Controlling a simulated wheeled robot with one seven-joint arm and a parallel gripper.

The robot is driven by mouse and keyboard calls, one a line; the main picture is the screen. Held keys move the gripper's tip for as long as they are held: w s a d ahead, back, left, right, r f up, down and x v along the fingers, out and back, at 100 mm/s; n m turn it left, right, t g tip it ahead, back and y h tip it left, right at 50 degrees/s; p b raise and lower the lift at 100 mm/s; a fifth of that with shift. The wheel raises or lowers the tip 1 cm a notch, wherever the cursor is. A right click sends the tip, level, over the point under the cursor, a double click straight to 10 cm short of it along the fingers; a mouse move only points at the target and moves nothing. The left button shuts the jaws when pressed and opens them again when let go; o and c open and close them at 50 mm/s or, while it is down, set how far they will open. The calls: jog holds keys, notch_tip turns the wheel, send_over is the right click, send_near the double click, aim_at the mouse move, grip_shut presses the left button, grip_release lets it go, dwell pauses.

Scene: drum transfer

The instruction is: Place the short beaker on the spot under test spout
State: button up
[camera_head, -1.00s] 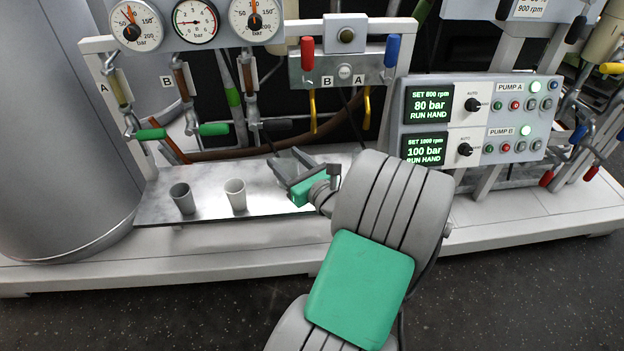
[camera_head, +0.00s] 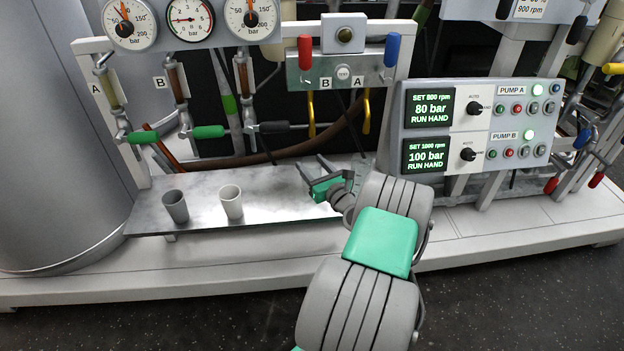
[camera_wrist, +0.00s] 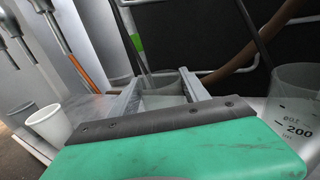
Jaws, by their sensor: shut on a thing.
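My gripper (camera_head: 310,170) is over the right part of the grey metal shelf (camera_head: 280,206) in the head view. In the wrist view my gripper (camera_wrist: 160,78) has its fingers on either side of a clear beaker (camera_wrist: 163,92), which looks short and upright, and is shut on it. The beaker cannot be made out in the head view. A second clear beaker with a 200 mark (camera_wrist: 297,110) stands at the right of the wrist view. I cannot tell which outlet is the test spout, and no marked spot is clear.
A grey cup (camera_head: 176,206) and a white cup (camera_head: 231,202) stand on the shelf, left of my gripper. Valves with green handles (camera_head: 208,132) and a black handle (camera_head: 274,127) hang above. The pump panel (camera_head: 478,125) is to the right. Shelf between white cup and gripper looks clear.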

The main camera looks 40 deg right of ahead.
aim_at(312, 174)
jog(key=shift+f+b, duration=0.75)
jog(key=shift+f, duration=0.85)
jog(key=shift+f, duration=0.2)
jog(key=o, duration=1.3)
jog(key=shift+r, duration=0.1)
jog(key=shift+o, duration=0.2)
